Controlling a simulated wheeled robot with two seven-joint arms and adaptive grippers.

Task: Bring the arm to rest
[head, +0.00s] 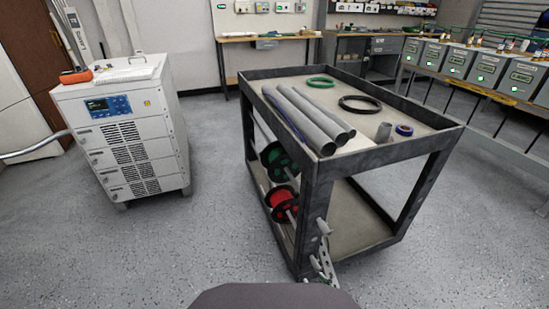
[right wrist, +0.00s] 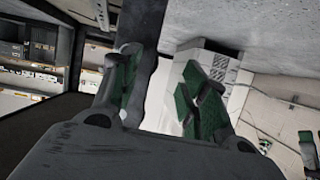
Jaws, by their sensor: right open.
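My right gripper (right wrist: 163,88) shows large in the right wrist view. Its two fingers, with green pads, stand apart, and nothing is seen held between them. A dark post, which looks like part of the cart, and a pale boxy unit show beyond the fingers. My left gripper is in neither view.
Green (head: 278,160) and red (head: 283,203) spools hang below. A white cabinet (head: 125,130) stands left. Floor between is clear.

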